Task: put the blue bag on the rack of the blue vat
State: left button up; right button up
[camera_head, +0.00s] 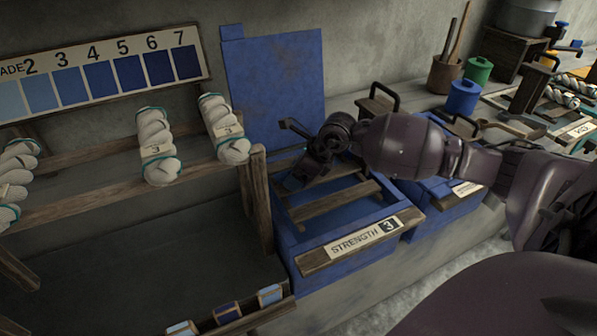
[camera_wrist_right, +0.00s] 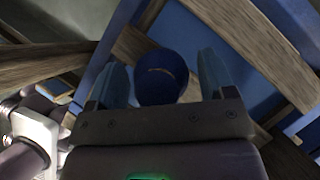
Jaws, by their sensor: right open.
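The blue vat (camera_head: 300,245) stands near the middle of the head view, with a "STRENGTH 3" label on its front board. Its rack has wooden slats (camera_head: 335,200) across the top. My right gripper (camera_head: 312,172) is low over the rear left part of the rack. In the right wrist view a dark blue, rounded thing with a tan mark, apparently the blue bag (camera_wrist_right: 161,78), lies between the two open fingers. Slats and blue vat walls show around it. Whether it rests on a slat is hidden. In the head view my gripper hides the bag. My left gripper is not in view.
The vat's blue lid (camera_head: 275,75) stands upright behind it. A wooden rack with white skeins (camera_head: 155,145) is to the left. A second blue vat (camera_head: 450,205) is at the right. Blue (camera_head: 463,97) and green (camera_head: 478,70) containers stand behind my right arm.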

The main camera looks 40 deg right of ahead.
jog(key=shift+s+d+r, duration=0.1)
jog(key=shift+r, duration=0.4)
jog(key=p+v, duration=0.3)
jog(key=v, duration=0.8)
jog(key=shift+s+r, duration=0.1)
